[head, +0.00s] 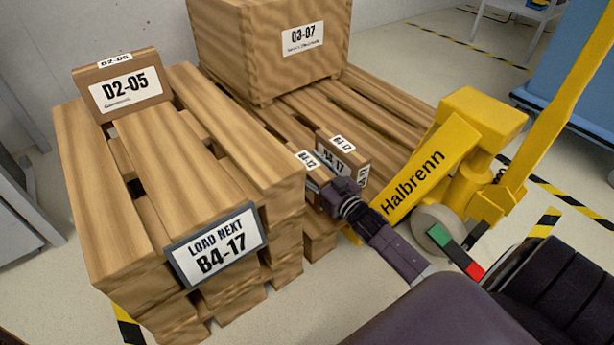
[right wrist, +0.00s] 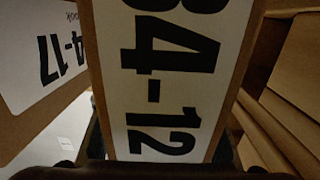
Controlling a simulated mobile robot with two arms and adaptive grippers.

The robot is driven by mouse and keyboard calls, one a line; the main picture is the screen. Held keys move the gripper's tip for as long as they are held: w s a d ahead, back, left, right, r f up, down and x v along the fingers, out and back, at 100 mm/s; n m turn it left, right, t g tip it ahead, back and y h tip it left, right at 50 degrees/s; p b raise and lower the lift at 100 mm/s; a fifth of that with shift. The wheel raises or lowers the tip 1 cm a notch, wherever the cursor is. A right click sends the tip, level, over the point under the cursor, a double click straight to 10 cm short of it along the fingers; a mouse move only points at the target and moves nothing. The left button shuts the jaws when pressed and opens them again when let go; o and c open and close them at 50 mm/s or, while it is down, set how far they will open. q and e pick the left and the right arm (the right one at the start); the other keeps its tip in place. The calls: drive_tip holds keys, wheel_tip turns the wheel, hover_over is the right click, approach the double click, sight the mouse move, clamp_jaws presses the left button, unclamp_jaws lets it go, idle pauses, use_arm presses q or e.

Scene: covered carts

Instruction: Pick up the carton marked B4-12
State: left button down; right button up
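In the head view, a small brown carton whose top label appears to read B4-12 (head: 307,159) stands at the edge of the rear pallet, mostly hidden by the front pallets and my gripper. In the right wrist view, a carton labelled B4-12 (right wrist: 165,80) fills the middle, very near the camera. My right gripper (head: 328,190) is at this carton; dark finger parts show low on both sides of it. I cannot tell whether they press on it. Another small carton (head: 352,152) stands close behind; its front label looks like B4-17. My left gripper is not in view.
A stack of wooden pallets (head: 165,150) at left carries a D2-05 carton (head: 126,84) and a LOAD NEXT B4-17 sign (head: 216,243). A large carton, apparently Q3-07 (head: 225,50), stands on the rear pallet (head: 385,105). A yellow Halbrenn pallet truck (head: 478,118) stands close at right.

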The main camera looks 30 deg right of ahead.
clamp_jaws()
drive_tip(key=shift+r, duration=0.15)
drive_tip(key=shift+r, duration=0.15)
